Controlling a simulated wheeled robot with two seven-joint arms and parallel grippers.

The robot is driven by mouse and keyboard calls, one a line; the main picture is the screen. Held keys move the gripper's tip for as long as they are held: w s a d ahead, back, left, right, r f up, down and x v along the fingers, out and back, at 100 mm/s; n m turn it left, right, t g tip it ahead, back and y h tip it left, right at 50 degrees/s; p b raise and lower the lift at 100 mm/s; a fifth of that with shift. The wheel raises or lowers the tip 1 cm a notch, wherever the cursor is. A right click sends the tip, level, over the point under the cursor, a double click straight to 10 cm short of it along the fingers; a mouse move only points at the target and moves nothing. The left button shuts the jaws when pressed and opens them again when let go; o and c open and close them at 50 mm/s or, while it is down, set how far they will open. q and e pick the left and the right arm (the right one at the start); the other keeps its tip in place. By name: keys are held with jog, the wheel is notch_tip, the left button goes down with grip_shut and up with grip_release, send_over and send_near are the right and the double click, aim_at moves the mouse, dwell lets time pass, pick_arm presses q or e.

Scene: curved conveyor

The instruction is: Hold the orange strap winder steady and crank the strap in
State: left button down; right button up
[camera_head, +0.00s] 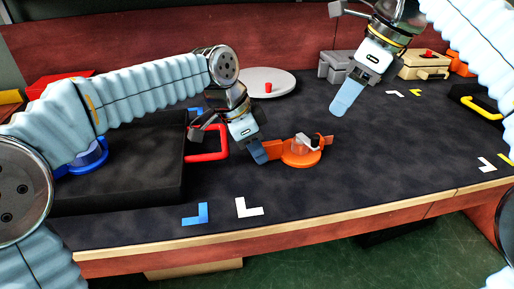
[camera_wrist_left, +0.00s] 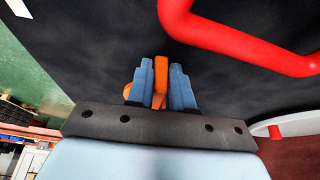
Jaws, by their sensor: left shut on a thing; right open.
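The orange strap winder (camera_head: 301,154) sits on the dark mat, with a round orange body, a grey and white crank part (camera_head: 308,141) on top and an orange arm reaching left. My left gripper (camera_head: 262,155) is shut on that left arm of the winder. In the left wrist view, the orange piece (camera_wrist_left: 160,85) stands between the two blue fingers (camera_wrist_left: 161,90). My right gripper (camera_head: 343,100) is open and empty, above the mat, up and right of the winder. The strap itself cannot be made out clearly.
A black case (camera_head: 120,165) with a red handle (camera_head: 222,143) lies left of my left gripper; the handle also shows in the left wrist view (camera_wrist_left: 235,50). A white turntable (camera_head: 285,82) stands behind. Blue (camera_head: 196,214) and white (camera_head: 248,208) corner marks lie in front. The mat right of the winder is clear.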

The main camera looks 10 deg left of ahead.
aim_at(317, 136)
jog(key=shift+o, duration=0.2)
jog(key=shift+s+d+r+t, duration=0.15)
jog(key=shift+s+d+r, duration=0.1)
jog(key=shift+r, duration=0.2)
jog(key=shift+s+d+r+t, duration=0.15)
jog(key=shift+d+r, duration=0.05)
jog(key=shift+r, duration=0.2)
jog(key=x, duration=1.2)
jog(key=shift+a+r, duration=0.1)
jog(key=shift+a, duration=0.1)
jog(key=shift+c, duration=0.3)
grip_shut()
